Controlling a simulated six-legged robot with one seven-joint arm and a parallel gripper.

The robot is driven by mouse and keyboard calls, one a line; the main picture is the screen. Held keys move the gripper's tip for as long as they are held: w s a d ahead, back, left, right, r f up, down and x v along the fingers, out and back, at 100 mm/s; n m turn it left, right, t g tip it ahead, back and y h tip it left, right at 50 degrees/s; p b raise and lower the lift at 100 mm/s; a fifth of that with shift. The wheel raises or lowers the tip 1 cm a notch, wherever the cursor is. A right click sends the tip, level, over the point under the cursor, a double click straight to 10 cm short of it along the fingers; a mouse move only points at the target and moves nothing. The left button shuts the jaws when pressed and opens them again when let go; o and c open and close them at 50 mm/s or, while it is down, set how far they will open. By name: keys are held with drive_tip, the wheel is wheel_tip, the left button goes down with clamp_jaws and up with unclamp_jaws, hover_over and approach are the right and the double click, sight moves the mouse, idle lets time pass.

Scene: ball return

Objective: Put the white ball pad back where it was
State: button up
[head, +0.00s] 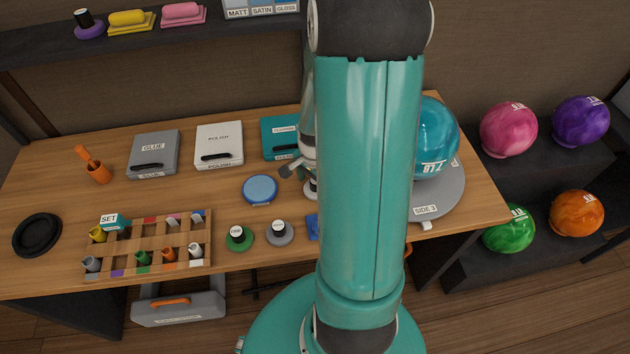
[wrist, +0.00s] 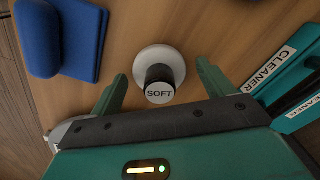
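The white ball pad (wrist: 175,55) is a round white disc with a dark knob whose pale top reads SOFT. It stands upright on the wooden table. In the head view only a sliver of it (head: 311,189) shows beside my arm. My gripper (wrist: 162,74) is open, with one finger on each side of the knob in the wrist view. A gap shows between the knob and both fingers, so nothing is held. In the head view my gripper (head: 301,172) is partly hidden behind my arm.
The blue pad block (wrist: 72,38) lies to the left in the wrist view, and the teal cleaner case (wrist: 290,65) lies close on the right. A green pad (head: 238,239), grey pad (head: 280,234) and blue disc (head: 260,189) stand nearby. A blue ball (head: 437,140) rests at the table's right.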

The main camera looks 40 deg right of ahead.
wheel_tip(320, 180, up, 13)
drive_tip(key=shift+f, duration=0.2)
idle(0.5)
drive_tip(key=s+a+r+n+t, duration=0.2)
drive_tip(key=a+r+n, duration=0.6)
drive_tip(key=a, duration=0.3)
drive_tip(key=s+a+r+n+t, duration=0.2)
drive_tip(key=a+r+n+t, duration=0.1)
drive_tip(key=a+r+n, duration=0.5)
drive_tip(key=a+n, duration=0.1)
drive_tip(key=a, duration=0.2)
drive_tip(key=shift+s+a+r, duration=0.25)
drive_tip(key=shift+s+a, duration=0.1)
